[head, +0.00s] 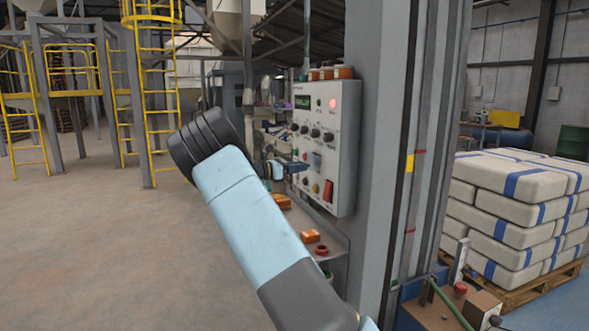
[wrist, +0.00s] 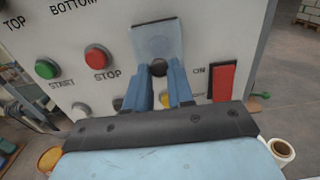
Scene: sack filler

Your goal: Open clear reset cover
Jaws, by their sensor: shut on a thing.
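The clear reset cover (wrist: 157,40) is a pale, see-through flap on the front of the white control panel (wrist: 95,25). A small dark round knob (wrist: 158,68) sits at its lower edge. My gripper (wrist: 160,76) has its blue fingers on either side of this knob and is shut on it. In the head view my gripper (head: 298,167) reaches the panel's face from the left, and the cover (head: 316,158) shows small beside it. What lies behind the cover is not clear to see.
Around the cover are a green START button (wrist: 47,68), a red STOP button (wrist: 97,57) and a red ON switch (wrist: 223,82). A shelf with orange items (head: 311,236) lies below the panel. A grey column stands right of it, with stacked sacks (head: 515,215) beyond. Open floor lies left.

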